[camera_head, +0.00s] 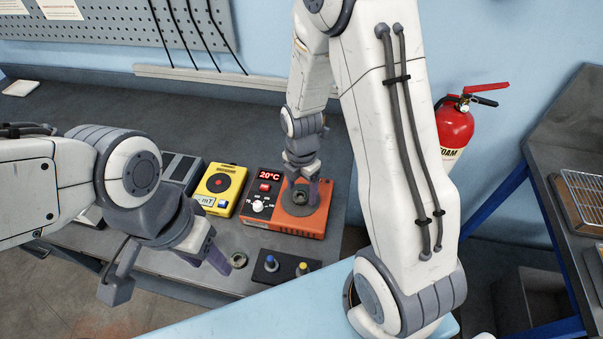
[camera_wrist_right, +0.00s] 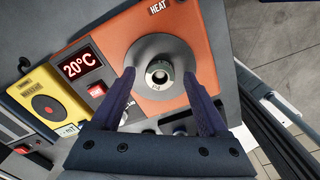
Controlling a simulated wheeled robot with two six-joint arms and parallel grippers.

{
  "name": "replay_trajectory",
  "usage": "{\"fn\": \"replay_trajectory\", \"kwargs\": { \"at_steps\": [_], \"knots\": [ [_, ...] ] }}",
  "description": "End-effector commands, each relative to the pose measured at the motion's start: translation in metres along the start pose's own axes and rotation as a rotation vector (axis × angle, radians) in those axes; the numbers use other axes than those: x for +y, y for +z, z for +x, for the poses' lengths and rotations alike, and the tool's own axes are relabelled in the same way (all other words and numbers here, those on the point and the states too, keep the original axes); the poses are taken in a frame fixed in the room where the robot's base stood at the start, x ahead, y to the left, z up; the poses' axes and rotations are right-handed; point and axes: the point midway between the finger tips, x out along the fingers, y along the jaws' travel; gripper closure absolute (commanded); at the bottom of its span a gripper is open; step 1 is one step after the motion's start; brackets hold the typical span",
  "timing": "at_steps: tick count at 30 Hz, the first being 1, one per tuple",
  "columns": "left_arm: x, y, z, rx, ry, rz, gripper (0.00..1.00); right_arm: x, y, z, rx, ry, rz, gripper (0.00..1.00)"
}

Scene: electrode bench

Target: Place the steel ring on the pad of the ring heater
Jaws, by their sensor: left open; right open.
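The ring heater is the orange box (camera_head: 296,223) with a red 20°C display; it also fills the middle of the right wrist view (camera_wrist_right: 195,35). A round grey pad (camera_wrist_right: 163,46) sits on its top. The steel ring (camera_wrist_right: 158,75), small with a dark hole, appears to rest on the pad, near its middle. My right gripper (camera_wrist_right: 160,75) is open, with a finger on either side of the ring and gaps visible. The arm partly hides the heater in the head view. My left gripper (camera_head: 212,258) is open above the bench's front, left of the heater.
Another round grey-green piece (camera_head: 238,260) lies on the bench beside my left gripper. A yellow device (camera_head: 223,190) stands left of the heater. A black block (camera_head: 284,266) with blue and yellow knobs sits in front. A red extinguisher (camera_head: 455,128) hangs at the right.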

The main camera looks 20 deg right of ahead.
Motion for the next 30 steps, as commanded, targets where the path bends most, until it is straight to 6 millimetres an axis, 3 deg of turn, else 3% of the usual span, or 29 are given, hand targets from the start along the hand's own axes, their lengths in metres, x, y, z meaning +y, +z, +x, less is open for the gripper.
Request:
{"fn": "replay_trajectory", "kwargs": {
  "at_steps": [12, 20, 25, 30],
  "knots": [
    [-0.001, 0.001, 0.011, -0.001, 0.000, 0.000, 0.50, 0.001, 0.001, -0.083, -0.003, 0.006, 0.000, 0.22],
    [-0.001, 0.001, 0.013, -0.001, 0.000, 0.001, 0.50, 0.000, -0.001, -0.111, -0.001, 0.002, 0.005, 0.22],
    [-0.001, 0.001, 0.013, 0.000, 0.000, 0.001, 0.50, -0.003, -0.030, -0.123, 0.005, 0.011, 0.141, 0.22],
    [-0.001, 0.001, 0.013, -0.001, 0.000, 0.001, 0.50, -0.020, -0.089, -0.139, 0.025, 0.023, 0.468, 0.22]
  ]
}}
